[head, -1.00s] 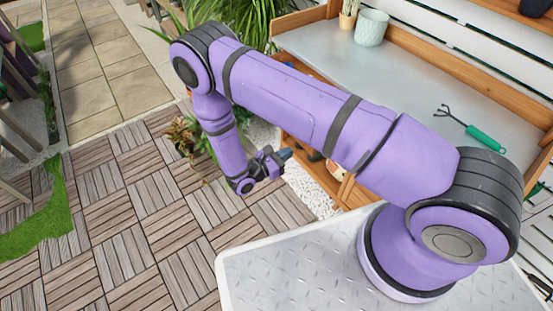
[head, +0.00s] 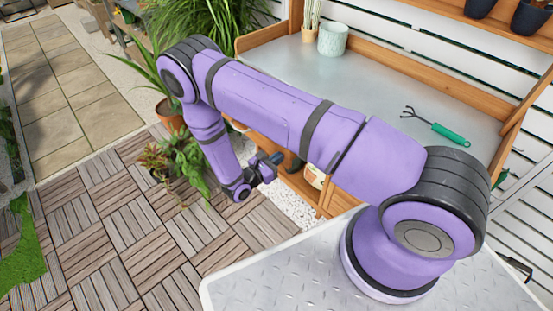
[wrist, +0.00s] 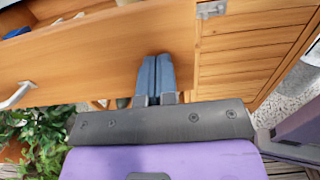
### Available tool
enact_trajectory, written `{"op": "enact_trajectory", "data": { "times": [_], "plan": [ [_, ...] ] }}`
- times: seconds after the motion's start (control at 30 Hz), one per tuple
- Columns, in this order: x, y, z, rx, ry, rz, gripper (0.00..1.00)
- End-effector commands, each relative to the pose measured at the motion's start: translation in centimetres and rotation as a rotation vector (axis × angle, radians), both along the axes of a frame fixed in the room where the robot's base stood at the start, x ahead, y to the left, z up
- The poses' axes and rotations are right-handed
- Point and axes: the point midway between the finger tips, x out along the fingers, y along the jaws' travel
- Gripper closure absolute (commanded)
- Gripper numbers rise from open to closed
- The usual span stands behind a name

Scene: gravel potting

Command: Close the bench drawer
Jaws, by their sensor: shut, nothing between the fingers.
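The bench drawer shows in the wrist view as a wide wooden front (wrist: 90,55) with a pale metal handle (wrist: 18,96) at the left. It stands open: part of its inside, with a few items, shows above the front's top edge. My gripper (wrist: 157,60) is shut and empty, its blue-grey fingertips over the right part of the drawer front; I cannot tell whether they touch it. In the head view my gripper (head: 277,158) is low beside the potting bench (head: 395,85), and my arm hides most of the drawer.
A fixed slatted wood panel (wrist: 240,60) with a metal latch (wrist: 211,9) is right of the drawer. On the benchtop are a pale green pot (head: 333,39) and a green-handled hand rake (head: 448,133). Leafy plants (head: 190,160) stand left of my gripper.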

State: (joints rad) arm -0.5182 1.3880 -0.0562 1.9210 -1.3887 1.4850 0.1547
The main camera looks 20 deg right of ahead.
Motion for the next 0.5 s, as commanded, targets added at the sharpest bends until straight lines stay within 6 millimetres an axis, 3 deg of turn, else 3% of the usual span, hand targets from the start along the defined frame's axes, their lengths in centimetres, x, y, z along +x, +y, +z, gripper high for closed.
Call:
{"op": "enact_trajectory", "data": {
  "times": [0.27, 0.5],
  "plan": [
    [1.0, -3.2, 0.0, -0.002, 0.000, -0.002, 1.00],
    [2.8, -9.0, 0.0, -0.003, 0.001, -0.003, 1.00]
  ]
}}
